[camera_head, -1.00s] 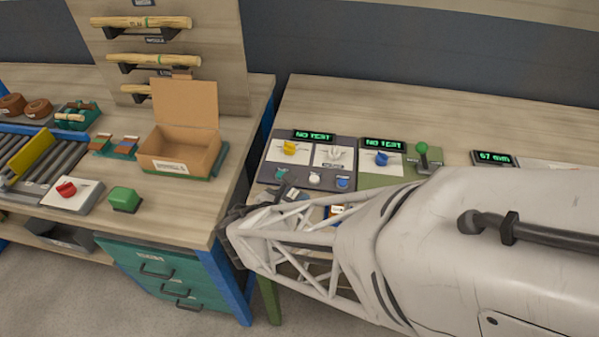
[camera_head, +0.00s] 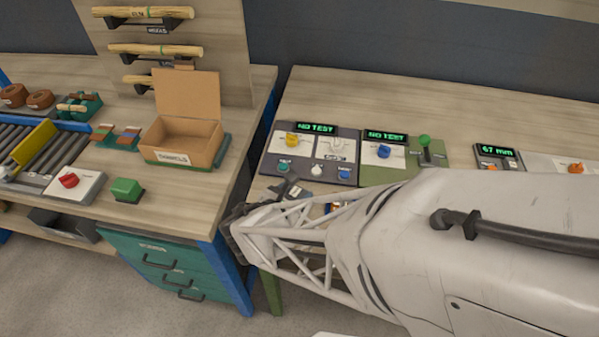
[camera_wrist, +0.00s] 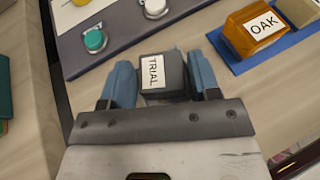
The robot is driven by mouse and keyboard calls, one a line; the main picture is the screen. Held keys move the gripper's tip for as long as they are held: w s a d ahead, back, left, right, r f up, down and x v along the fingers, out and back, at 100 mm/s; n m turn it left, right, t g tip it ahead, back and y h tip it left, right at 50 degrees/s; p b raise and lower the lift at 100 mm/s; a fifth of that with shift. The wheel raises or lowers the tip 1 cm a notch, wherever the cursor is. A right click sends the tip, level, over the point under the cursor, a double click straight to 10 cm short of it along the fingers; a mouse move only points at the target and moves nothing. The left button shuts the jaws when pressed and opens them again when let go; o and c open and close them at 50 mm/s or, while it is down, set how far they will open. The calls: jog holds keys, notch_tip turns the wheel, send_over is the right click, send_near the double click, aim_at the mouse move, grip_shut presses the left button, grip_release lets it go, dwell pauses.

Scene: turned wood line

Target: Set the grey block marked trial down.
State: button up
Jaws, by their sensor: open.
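The grey block marked TRIAL (camera_wrist: 174,70) sits between the two blue fingers of my gripper (camera_wrist: 163,82) in the wrist view. My fingers stand open, one on each side of the block and close to its sides. The block appears to rest on the pale wooden bench top (camera_wrist: 92,88), though its underside is hidden. In the head view my own arm covers much of this area, and I cannot make out the block clearly.
An amber block marked OAK (camera_wrist: 254,30) lies on a blue mat (camera_wrist: 283,47) to the right. A grey panel with a teal button (camera_wrist: 95,40) and a white button (camera_wrist: 155,8) is just beyond. An open cardboard box (camera_head: 186,100) stands on the left bench.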

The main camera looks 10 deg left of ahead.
jog(key=shift+s+r, duration=0.1)
jog(key=shift+r, duration=0.05)
jog(key=shift+v, duration=5.9)
jog(key=shift+a, duration=0.1)
